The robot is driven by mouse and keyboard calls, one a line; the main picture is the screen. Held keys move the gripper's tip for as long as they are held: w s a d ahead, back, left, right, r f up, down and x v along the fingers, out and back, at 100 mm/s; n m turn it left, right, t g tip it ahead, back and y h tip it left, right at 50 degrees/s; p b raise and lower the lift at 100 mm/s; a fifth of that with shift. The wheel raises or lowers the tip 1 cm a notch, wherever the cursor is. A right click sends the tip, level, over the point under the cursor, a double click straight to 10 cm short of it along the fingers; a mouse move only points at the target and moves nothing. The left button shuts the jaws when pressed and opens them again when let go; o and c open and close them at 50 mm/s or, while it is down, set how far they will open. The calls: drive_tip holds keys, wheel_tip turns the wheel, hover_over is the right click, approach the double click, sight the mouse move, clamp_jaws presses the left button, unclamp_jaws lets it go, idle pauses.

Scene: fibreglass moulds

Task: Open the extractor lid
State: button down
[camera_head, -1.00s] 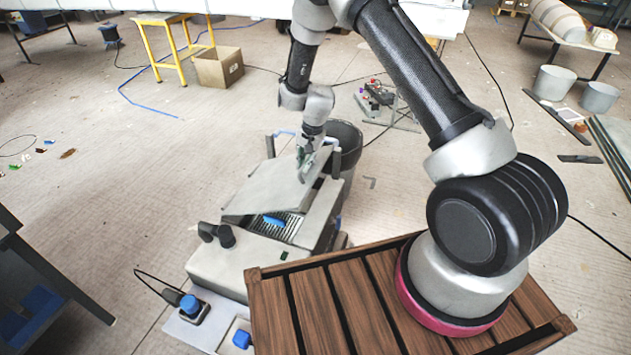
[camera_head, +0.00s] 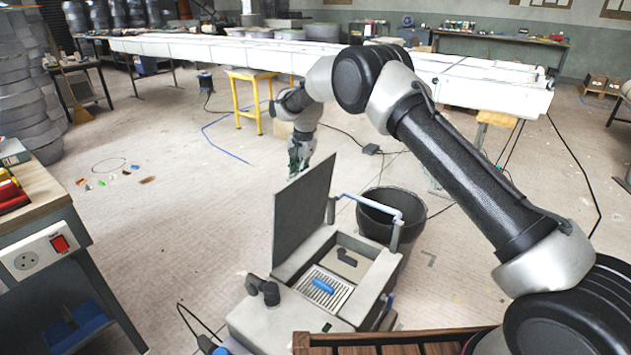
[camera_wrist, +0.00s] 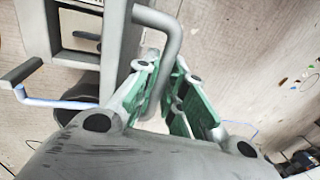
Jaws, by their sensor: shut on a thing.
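The grey extractor lid (camera_head: 303,215) stands raised, close to upright, on the extractor box (camera_head: 290,310). The box is open, and a slotted grille (camera_head: 322,290) with a blue piece (camera_head: 323,286) shows inside. My gripper (camera_head: 297,165) is behind the lid's upper part, its fingertips partly hidden by it. In the wrist view, the green fingers of my gripper (camera_wrist: 168,78) are shut on the lid's bent grey handle (camera_wrist: 172,38). The lid (camera_wrist: 116,50) shows there nearly edge-on, with the open box (camera_wrist: 82,30) to its left.
A dark bucket (camera_head: 405,225) stands right behind the extractor, beside a light-blue bar (camera_head: 368,205). A long white bench (camera_head: 330,55) and a yellow stool (camera_head: 248,100) are farther back. A workbench (camera_head: 50,225) stands at left.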

drive_tip(key=shift+w+a+f, duration=0.1)
drive_tip(key=shift+w+a, duration=0.75)
drive_tip(key=shift+a, duration=0.35)
drive_tip(key=shift+w+a+f, duration=0.1)
drive_tip(key=shift+w+a, duration=0.75)
drive_tip(key=shift+a, duration=0.3)
drive_tip(key=shift+r, duration=0.1)
drive_tip(key=c, duration=1.5)
unclamp_jaws()
wheel_tip(320, 180, up, 12)
drive_tip(key=s+d, duration=0.1)
drive_tip(key=d, duration=0.1)
drive_tip(key=shift+s, duration=0.2)
